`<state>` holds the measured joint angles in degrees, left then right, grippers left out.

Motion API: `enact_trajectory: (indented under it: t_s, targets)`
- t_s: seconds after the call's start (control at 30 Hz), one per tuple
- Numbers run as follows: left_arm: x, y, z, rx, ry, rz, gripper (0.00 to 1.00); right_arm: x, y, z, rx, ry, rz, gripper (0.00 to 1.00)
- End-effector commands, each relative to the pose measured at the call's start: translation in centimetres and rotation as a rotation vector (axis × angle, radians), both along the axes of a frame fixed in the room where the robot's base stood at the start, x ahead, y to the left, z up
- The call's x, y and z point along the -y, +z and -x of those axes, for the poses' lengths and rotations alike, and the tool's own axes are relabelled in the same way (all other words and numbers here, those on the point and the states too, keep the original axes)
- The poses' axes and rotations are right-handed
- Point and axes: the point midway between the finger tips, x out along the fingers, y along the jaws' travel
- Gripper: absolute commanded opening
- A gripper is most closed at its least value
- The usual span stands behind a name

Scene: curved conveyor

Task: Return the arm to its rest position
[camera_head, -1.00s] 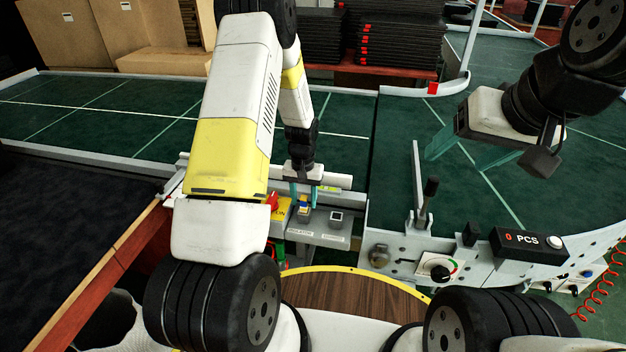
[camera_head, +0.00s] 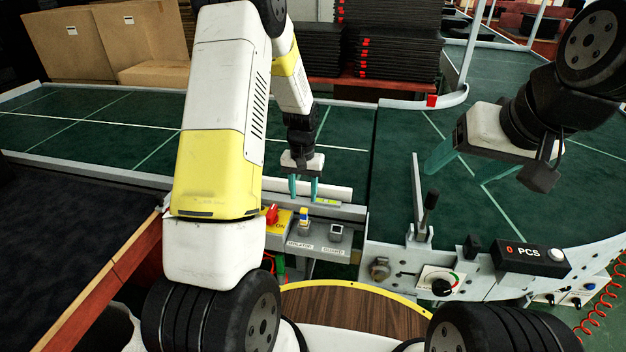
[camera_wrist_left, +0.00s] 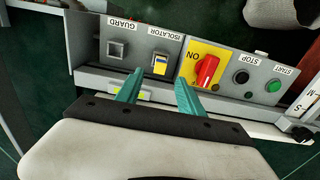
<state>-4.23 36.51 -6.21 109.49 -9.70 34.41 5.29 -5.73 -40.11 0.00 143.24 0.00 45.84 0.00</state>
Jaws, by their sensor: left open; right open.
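My left gripper (camera_head: 303,188) hangs just behind the grey control panel (camera_head: 318,246), above the rail at the conveyor's near edge. Its two teal fingers are apart with nothing between them. In the left wrist view the open fingers (camera_wrist_left: 160,88) point toward the panel, near the isolator switch (camera_wrist_left: 160,64) and the red rotary knob (camera_wrist_left: 206,70); they look apart from both. My right gripper (camera_head: 462,170) is over the green conveyor at the right, its teal fingers apart and empty.
A lever (camera_head: 430,205), a dial (camera_head: 440,281) and a counter box reading 0 PCS (camera_head: 528,256) stand along the right conveyor's front edge. Cardboard boxes (camera_head: 70,45) and stacked black trays (camera_head: 400,45) are behind the belt. The green belt (camera_head: 95,125) is clear at left.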

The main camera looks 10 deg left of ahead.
Motion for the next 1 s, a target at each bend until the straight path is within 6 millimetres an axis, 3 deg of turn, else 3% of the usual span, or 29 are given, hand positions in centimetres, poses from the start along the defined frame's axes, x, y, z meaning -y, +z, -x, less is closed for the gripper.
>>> enact_trajectory:
  t_s: [0.13, 0.23, 0.43, 0.7, 0.9, 1.0]
  targets:
    - [0.0, 0.3, 0.0, 0.004, 0.001, 0.001, 0.45, 0.0, 0.0, 0.0, 0.0, 0.0, 0.0, 0.69]
    - [0.0, 2.2, 0.2, 0.025, 0.004, 0.009, 0.45, 0.0, 0.0, 0.0, 0.0, 0.0, 0.0, 0.69]
    - [0.4, 10.8, 2.5, 0.125, 0.015, 0.051, 0.45, 0.0, 0.0, 0.0, 0.0, 0.0, 0.0, 0.69]
    - [0.9, 21.6, 9.4, 0.281, 0.013, 0.115, 0.45, 0.0, 0.0, 0.0, 0.0, 0.0, 0.0, 0.69]
    - [1.5, 26.7, 15.9, 0.398, 0.0, 0.154, 0.45, 0.0, 0.0, 0.0, 0.0, 0.0, 0.0, 0.69]
    - [1.7, 28.2, 19.0, 0.451, -0.006, 0.169, 0.45, 0.0, 0.0, 0.0, 0.0, 0.0, 0.0, 0.69]
